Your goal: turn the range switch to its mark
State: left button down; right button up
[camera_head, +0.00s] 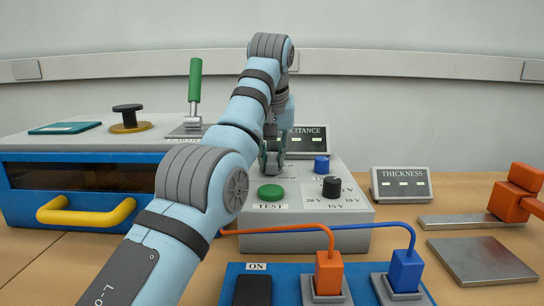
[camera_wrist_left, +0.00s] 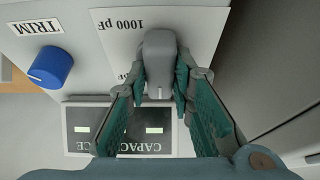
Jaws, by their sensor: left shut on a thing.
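The range switch is a grey knob (camera_wrist_left: 159,52) on a white panel printed "1000 pF" in the left wrist view. A short white line on it points toward the bottom of that picture, toward the capacitance display (camera_wrist_left: 120,130). My left gripper (camera_wrist_left: 160,80) has its two teal-padded fingers closed on either side of the knob. In the head view my left gripper (camera_head: 271,158) is over the back left of the grey tester box (camera_head: 300,214), and my arm and fingers hide the knob and its printed marks there.
A blue TRIM knob (camera_head: 321,163), a black voltage knob (camera_head: 331,186) and a green TEST button (camera_head: 270,193) sit close by on the box. A thickness display (camera_head: 402,184) stands right. Orange and blue plugs (camera_head: 328,272) with cables are in front.

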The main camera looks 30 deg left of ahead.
pick_arm(q)
jog(key=shift+m+h, duration=0.4)
jog(key=shift+m, duration=0.6)
jog(key=shift+a+m+t+h, duration=0.1)
jog(key=shift+m+t+h, duration=0.25)
jog(key=shift+m, duration=0.85)
jog(key=m+h+p, duration=0.1)
jog(key=m, duration=0.2)
jog(key=shift+a, duration=0.1)
jog(key=shift+m+h, duration=0.35)
jog(key=shift+m, duration=0.15)
jog(key=shift+m+p, duration=0.3)
pick_arm(e)
jog(key=s, duration=0.1)
jog(key=s+d, duration=0.1)
jog(key=shift+s+d+r+g, duration=0.1)
jog(key=shift+s+d+g, duration=0.2)
jog(key=shift+s, duration=0.05)
jog(key=shift+w+a, duration=0.1)
jog(key=shift+a, duration=0.05)
